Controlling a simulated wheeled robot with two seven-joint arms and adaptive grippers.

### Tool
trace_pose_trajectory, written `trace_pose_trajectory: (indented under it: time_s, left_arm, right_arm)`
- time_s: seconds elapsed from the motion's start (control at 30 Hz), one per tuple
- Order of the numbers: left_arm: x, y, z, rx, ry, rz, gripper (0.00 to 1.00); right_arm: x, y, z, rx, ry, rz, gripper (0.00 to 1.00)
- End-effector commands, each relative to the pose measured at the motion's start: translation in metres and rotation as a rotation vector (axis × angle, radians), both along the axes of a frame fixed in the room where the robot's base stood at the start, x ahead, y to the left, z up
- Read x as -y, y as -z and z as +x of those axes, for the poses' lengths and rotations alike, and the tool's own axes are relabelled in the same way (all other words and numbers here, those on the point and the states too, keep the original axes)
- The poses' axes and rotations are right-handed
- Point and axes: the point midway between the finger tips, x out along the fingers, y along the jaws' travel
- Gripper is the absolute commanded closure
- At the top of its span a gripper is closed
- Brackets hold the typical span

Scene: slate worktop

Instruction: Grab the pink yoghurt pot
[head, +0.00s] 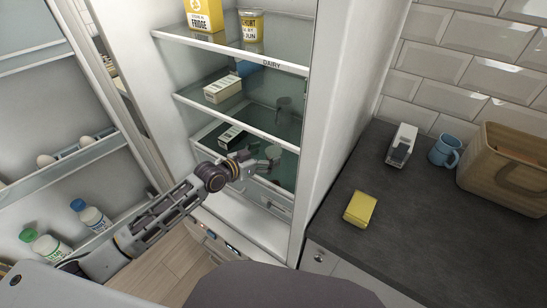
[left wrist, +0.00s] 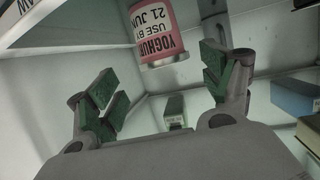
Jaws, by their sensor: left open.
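The pink yoghurt pot (left wrist: 161,32) shows in the left wrist view at the top, its printed label upside down in that picture. It lies beyond my left gripper (left wrist: 160,78), between the lines of its two fingers but not touched by them. The fingers are apart with nothing between them. In the head view my left gripper (head: 264,160) is inside the fridge at the lower shelf level. I cannot make out the pink pot in the head view. My right gripper is not in view.
A yellow yoghurt pot (head: 251,26) and a yellow box (head: 205,14) stand on the top shelf. A cream carton (head: 222,89) is on the shelf below, and a dark carton (head: 232,136) lies near my gripper. The open fridge door (head: 70,150) is at left, the fridge's side wall at right.

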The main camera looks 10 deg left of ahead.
Motion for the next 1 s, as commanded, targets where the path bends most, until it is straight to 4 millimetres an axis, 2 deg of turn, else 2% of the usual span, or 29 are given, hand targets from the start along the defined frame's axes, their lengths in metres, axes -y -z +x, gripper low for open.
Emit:
trace_pose_trajectory:
  time_s: [0.27, 0.8, 1.0]
  left_arm:
    - [0.001, 0.001, 0.003, -0.001, 0.000, -0.001, 0.19]
    - [0.019, 0.012, 0.040, 0.000, -0.001, -0.001, 0.19]
    - [0.022, 0.013, 0.045, 0.000, -0.001, 0.000, 0.19]
  right_arm:
    - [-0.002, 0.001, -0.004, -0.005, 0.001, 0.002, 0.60]
    - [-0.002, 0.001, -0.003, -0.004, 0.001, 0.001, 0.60]
    - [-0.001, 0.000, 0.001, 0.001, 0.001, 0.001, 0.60]
